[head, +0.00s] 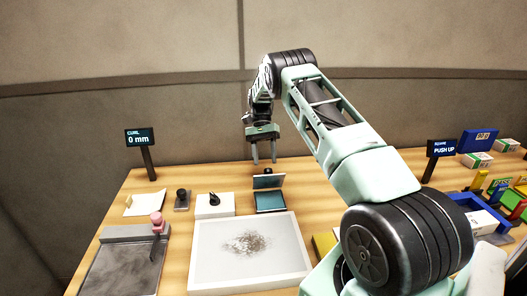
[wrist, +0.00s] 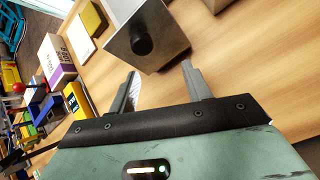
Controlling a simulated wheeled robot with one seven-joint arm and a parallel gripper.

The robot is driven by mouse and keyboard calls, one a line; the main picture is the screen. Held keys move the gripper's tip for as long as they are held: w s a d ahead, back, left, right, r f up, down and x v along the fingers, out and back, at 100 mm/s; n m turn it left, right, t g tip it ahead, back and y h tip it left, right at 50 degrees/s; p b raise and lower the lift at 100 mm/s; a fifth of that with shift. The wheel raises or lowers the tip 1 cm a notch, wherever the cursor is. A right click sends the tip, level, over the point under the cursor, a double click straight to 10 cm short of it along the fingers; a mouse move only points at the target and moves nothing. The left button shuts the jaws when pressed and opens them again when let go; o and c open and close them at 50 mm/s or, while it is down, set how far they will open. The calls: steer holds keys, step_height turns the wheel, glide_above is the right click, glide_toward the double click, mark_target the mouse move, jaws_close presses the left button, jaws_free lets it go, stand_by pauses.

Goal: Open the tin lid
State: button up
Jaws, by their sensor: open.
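The tin (head: 270,202) is a small box with a teal inside, standing on the table in the head view. Its lid (head: 268,182) stands up at the tin's back edge, tilted open. A dark knob (head: 268,171) shows at the lid's top. In the wrist view the grey metal lid (wrist: 172,32) with its round black knob (wrist: 142,44) lies just beyond the fingertips. My gripper (head: 264,161) is open and empty, pointing down just above and behind the lid. In the wrist view its fingers (wrist: 160,70) are apart, with bare table between them.
A white tray (head: 198,270) with a grey pile stands in front of the tin. A white box (head: 214,206) with a dark piece on top is to its left. A "0 mm" sign (head: 140,138) stands at back left. Coloured boxes (head: 478,140) crowd the right.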

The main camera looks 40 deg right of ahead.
steer(key=shift+b+v, duration=0.7)
steer(key=shift+v, duration=2)
